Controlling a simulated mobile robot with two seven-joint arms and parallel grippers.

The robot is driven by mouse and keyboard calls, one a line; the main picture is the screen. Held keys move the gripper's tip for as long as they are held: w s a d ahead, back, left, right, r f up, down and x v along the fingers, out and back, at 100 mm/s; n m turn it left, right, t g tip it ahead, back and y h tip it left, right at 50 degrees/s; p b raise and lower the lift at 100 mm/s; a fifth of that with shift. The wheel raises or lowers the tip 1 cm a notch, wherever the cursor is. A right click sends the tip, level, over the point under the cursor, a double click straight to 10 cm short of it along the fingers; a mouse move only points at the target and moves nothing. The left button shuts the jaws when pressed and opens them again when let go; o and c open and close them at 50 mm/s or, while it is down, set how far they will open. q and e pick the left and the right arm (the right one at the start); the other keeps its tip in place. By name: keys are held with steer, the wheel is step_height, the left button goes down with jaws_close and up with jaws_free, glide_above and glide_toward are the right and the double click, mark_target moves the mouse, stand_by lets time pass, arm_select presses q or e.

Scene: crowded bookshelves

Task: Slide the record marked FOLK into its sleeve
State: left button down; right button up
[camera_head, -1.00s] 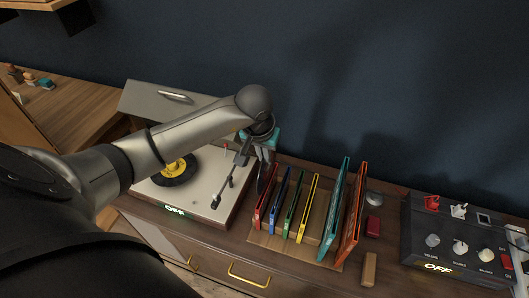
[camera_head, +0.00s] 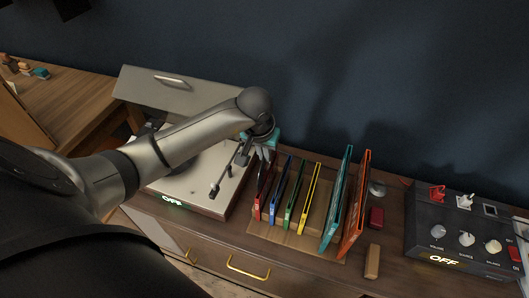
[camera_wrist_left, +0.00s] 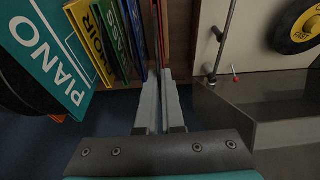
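My left gripper (camera_head: 265,154) is above the red sleeve (camera_head: 259,198), at the left end of the sleeve row. Its fingers (camera_wrist_left: 162,105) point down, nearly closed on a thin dark disc (camera_head: 266,172) seen edge-on. The disc's lower part is at the red sleeve; how far inside it is, I cannot tell. Its label is turned away, so FOLK cannot be read. In the left wrist view the red sleeve (camera_wrist_left: 165,30) is a thin strip just beyond the fingertips. My right gripper is not in view.
Blue (camera_head: 279,195), green (camera_head: 296,197) and yellow (camera_head: 311,198) sleeves stand close by, with taller teal (camera_head: 337,199) and orange (camera_head: 355,206) ones to the right. The turntable (camera_head: 210,195) is left; a yellow-labelled record (camera_wrist_left: 300,28) shows there. A control box (camera_head: 465,235) stands far right.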

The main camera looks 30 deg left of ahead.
mark_target(264, 170)
arm_select(q)
steer(key=shift+f+b, duration=3.85)
steer(key=shift+f, duration=0.3)
steer(key=c, duration=1)
jaws_free()
steer(key=p+v, duration=0.1)
steer(key=v, duration=1.4)
steer(key=shift+r, duration=0.15)
